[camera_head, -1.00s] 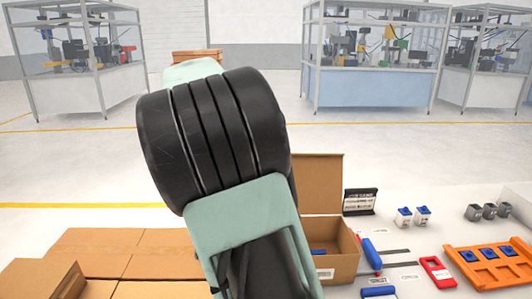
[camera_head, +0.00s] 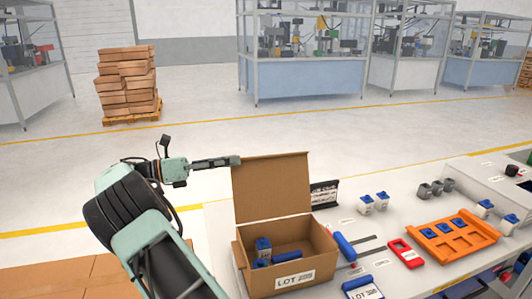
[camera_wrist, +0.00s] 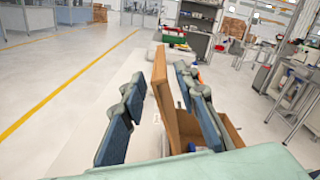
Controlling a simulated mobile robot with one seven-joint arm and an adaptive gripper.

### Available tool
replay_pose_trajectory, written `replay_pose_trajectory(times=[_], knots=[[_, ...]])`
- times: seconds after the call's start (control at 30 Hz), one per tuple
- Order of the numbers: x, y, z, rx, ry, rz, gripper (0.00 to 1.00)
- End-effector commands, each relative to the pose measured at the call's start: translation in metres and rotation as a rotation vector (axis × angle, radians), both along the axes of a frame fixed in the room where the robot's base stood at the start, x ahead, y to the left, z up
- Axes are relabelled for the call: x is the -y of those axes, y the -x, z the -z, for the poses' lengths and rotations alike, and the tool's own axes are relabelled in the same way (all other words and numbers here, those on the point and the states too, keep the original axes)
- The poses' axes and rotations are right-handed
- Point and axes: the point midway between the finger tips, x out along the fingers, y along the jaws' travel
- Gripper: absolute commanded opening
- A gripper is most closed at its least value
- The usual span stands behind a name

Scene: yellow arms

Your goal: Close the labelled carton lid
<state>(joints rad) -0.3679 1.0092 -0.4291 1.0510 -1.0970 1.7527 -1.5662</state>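The brown carton (camera_head: 260,284) stands on the white table with a LOT label (camera_head: 295,280) on its front. Its lid (camera_head: 271,188) stands up, nearly vertical, at the back. A blue-capped part (camera_head: 263,250) and other blue items are inside. My gripper (camera_head: 235,160) reaches in from the left at the lid's upper left corner. In the wrist view the fingers (camera_wrist: 162,92) are apart, and the lid (camera_wrist: 164,100) shows edge-on between them, with a gap to the left finger. I cannot tell whether the right finger touches it.
A blue-handled tool (camera_head: 342,246) lies beside the carton's right side. A red piece (camera_head: 406,253), an orange tray (camera_head: 452,239), a black rack (camera_head: 324,194) and white blue-topped parts (camera_head: 381,200) stand further right. Brown boxes (camera_head: 60,280) lie at the lower left.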

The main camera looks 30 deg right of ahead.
Motion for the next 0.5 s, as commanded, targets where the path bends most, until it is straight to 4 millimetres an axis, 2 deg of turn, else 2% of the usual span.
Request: replay_pose_trajectory(times=[0.17, 0.5], knots=[[0.023, 0.007, -0.001, -0.002, -0.001, 0.004, 0.28], [0.083, 0.021, 0.0, -0.001, -0.002, 0.004, 0.28]])
